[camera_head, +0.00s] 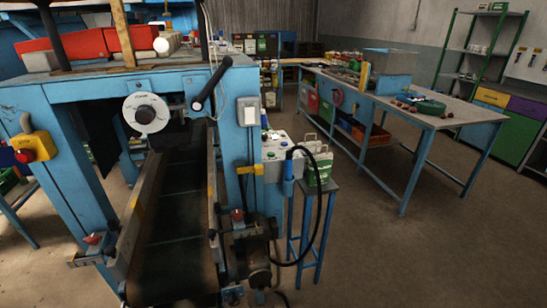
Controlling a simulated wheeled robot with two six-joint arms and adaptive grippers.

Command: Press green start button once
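A blue machine (100,85) with a black conveyor belt (175,235) stands at the left and middle. A grey-white box (277,158) is at its right side, with small dark and coloured details on its upper face. These are too small for me to tell whether one is a green start button. A yellow box with a red button (33,147) is on the machine's left post. Neither of my grippers is in view.
A green and white container (320,163) sits on a small blue stand (312,200), with a black cable looping beside it. A blue workbench (450,112) stands at the back right. Shelves (482,50) are behind it. The floor at the right is clear.

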